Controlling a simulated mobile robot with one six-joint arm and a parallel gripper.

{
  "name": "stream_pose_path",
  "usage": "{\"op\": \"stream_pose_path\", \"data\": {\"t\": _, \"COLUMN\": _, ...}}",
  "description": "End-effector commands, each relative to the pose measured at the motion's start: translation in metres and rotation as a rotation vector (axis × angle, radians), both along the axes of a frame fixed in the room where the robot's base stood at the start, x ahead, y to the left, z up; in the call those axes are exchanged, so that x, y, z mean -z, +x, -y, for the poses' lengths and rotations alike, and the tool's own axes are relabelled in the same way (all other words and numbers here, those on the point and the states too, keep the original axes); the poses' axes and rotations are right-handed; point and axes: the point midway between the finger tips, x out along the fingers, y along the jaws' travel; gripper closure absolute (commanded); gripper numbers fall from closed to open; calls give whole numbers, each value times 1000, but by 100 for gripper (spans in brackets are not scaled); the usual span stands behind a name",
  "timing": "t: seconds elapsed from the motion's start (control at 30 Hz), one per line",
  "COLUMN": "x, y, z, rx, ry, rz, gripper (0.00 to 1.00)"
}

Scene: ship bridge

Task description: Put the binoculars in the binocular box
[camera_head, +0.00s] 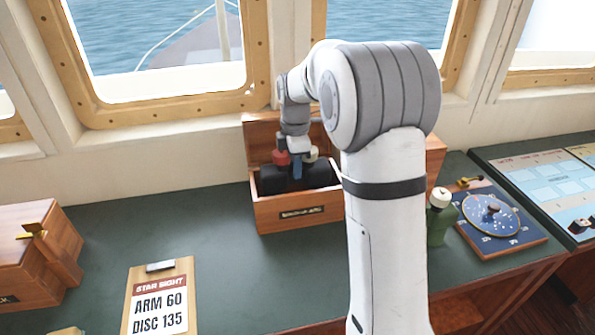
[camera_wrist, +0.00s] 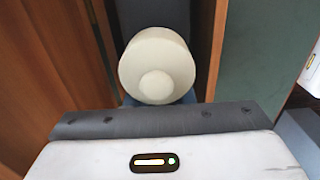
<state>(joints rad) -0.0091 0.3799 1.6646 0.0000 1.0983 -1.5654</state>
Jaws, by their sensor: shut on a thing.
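The binoculars (camera_head: 316,175) are dark, with two thick barrels, and sit low inside the open wooden binocular box (camera_head: 295,212). The box has a nameplate on its front and its lid raised at the back. My gripper (camera_head: 297,166) reaches down into the box and is shut on the middle of the binoculars, between a red piece and a cream round piece. In the wrist view the cream piece (camera_wrist: 157,65) stands in front of a dark barrel, between wooden walls. My fingertips are mostly hidden there, and I cannot tell whether the binoculars touch the box floor.
A green bottle (camera_head: 440,220) and a blue dial instrument (camera_head: 490,215) stand to the right of my arm. A clipboard (camera_head: 160,298) lies at the front left, and another wooden box (camera_head: 35,250) stands at the far left. The counter left of the binocular box is clear.

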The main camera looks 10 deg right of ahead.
Motion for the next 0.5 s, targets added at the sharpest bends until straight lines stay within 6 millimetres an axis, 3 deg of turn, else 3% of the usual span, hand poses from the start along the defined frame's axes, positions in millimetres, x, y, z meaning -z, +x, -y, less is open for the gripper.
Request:
{"op": "stream_pose_path", "data": {"t": 0.2, "x": 20, "y": 1, "z": 0, "rx": 1, "ry": 0, "rz": 3, "gripper": 100}}
{"op": "stream_pose_path", "data": {"t": 0.5, "x": 22, "y": 1, "z": 1, "rx": 1, "ry": 0, "rz": 5, "gripper": 100}}
